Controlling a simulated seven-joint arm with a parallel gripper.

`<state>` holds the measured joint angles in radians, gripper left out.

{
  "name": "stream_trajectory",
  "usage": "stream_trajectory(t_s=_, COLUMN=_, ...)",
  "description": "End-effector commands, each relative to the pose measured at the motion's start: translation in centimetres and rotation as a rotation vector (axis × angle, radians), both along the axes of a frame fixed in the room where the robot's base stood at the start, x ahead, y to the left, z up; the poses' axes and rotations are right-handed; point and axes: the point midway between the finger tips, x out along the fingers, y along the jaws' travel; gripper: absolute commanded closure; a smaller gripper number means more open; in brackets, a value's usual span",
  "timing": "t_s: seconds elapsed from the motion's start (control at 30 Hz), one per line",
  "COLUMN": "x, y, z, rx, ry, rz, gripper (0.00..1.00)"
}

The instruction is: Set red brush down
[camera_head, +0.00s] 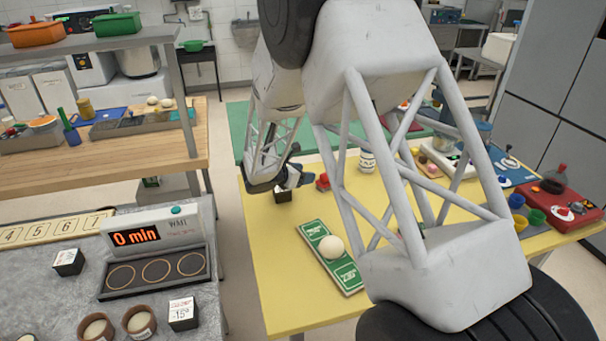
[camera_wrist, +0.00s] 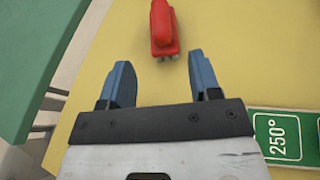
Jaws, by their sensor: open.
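The red brush (camera_wrist: 164,30) is on the yellow table top, just beyond my fingertips in the wrist view. In the head view a small red piece (camera_head: 322,182), which looks like the brush, is just right of my gripper (camera_head: 297,177). My gripper (camera_wrist: 160,70) has its two blue fingers wide apart with nothing between them. The brush does not touch either finger as far as the wrist view shows.
A green and white card (camera_head: 346,278) marked 250° with a pale ball (camera_head: 331,247) lies on the yellow table (camera_head: 280,300). A white jar (camera_head: 367,161) stands behind. My arm hides the table's middle.

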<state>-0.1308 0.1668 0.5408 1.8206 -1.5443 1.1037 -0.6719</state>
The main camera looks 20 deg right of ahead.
Motion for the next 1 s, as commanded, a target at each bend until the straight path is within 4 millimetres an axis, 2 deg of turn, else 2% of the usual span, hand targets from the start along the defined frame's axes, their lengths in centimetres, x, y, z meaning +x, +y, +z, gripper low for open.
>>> stream_trajectory(t_s=0.27, x=-0.8, y=-0.3, z=0.8, rx=0.023, ry=-0.018, rz=-0.027, gripper=0.43)
stream_trajectory(t_s=0.47, x=-3.5, y=-1.0, z=3.6, rx=0.101, ry=-0.082, rz=-0.119, gripper=0.43)
stream_trajectory(t_s=0.7, x=-9.3, y=-2.0, z=8.2, rx=0.258, ry=-0.207, rz=-0.304, gripper=0.43)
stream_trajectory(t_s=1.0, x=-17.4, y=-2.3, z=13.0, rx=0.47, ry=-0.375, rz=-0.553, gripper=0.43)
